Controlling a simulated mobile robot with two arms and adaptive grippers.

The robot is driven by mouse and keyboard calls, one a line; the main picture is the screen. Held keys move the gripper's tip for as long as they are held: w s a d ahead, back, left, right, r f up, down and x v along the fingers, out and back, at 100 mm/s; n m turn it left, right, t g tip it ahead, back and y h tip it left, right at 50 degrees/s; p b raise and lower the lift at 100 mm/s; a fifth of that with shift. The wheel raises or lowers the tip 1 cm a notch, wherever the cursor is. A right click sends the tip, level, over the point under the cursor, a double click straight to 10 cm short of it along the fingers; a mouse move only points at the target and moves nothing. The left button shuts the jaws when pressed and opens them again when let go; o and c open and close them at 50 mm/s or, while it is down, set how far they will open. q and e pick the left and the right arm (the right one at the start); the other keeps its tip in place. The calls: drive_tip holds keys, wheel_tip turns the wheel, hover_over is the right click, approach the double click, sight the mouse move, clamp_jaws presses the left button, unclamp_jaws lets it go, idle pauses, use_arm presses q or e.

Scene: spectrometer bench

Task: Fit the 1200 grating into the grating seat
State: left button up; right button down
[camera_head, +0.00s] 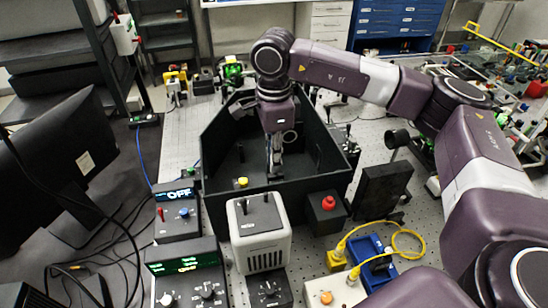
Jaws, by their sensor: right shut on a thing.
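My right arm reaches from the right over an open black spectrometer housing (222,143). My right gripper (274,166) points down inside the housing, close to its front wall. It is shut on a small dark piece at its fingertips, which I take to be the 1200 grating; its marking is too small to read. I cannot tell whether the piece touches the housing floor. The grating seat cannot be made out; the gripper and front wall hide that area. My left gripper is not in view.
A grey-white box (262,232) and a black box with a red knob (328,208) stand before the housing. A display unit reading OFF (178,210) is at left. A dark panel (382,190) and yellow cable (405,239) are at right.

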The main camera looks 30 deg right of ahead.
drive_tip(key=c, duration=1.8)
unclamp_jaws()
drive_tip(key=shift+c, duration=0.2)
wheel_tip(320, 180, up, 12)
